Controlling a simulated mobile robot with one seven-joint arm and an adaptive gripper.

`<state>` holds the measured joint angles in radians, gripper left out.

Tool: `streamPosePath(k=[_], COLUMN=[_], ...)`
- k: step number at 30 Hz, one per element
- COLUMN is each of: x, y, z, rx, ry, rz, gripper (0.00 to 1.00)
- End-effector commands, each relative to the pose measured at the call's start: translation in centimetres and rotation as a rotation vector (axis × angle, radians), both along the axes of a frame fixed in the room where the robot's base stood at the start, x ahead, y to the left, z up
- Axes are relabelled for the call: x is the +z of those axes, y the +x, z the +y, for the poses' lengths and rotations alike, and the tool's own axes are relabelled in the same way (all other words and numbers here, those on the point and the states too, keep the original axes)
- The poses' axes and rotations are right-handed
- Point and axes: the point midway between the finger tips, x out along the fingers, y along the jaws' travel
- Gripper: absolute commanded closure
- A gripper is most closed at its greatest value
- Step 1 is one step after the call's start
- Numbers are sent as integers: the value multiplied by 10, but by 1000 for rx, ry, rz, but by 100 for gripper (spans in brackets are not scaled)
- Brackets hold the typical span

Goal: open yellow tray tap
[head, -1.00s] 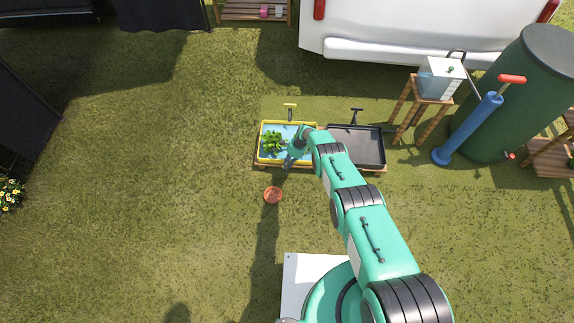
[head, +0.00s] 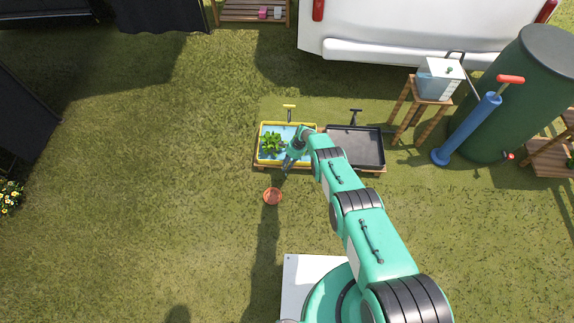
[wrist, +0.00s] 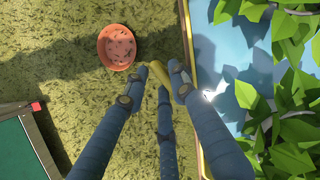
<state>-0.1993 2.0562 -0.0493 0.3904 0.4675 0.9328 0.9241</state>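The yellow tray (head: 259,143) holds blue water and a leafy plant (head: 271,141); its yellow rim runs down the wrist view (wrist: 187,35). A yellow-topped handle (head: 289,106) stands behind it. My gripper (head: 286,170) is low at the tray's front edge. In the wrist view its blue fingers (wrist: 157,88) are spread apart. A yellow bar (wrist: 163,112), which looks like a tap lever, shows between them just outside the rim. I cannot tell whether any finger touches it. The lower part of the bar is hidden by a finger.
An orange pot (head: 272,196) stands on the grass in front of the yellow tray. A black tray (head: 370,146) with a black handle (head: 356,111) sits to the right. A water tank on a wooden stand (head: 441,80) and a blue pump (head: 468,128) are farther right. Grass at left is clear.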

Motion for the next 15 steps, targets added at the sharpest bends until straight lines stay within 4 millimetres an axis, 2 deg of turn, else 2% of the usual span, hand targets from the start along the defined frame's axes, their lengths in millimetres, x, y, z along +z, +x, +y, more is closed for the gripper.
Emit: streamPosePath(k=[15], x=[12], y=[4], z=[-4], rx=[0], ry=[0], rz=[-1], gripper=[74])
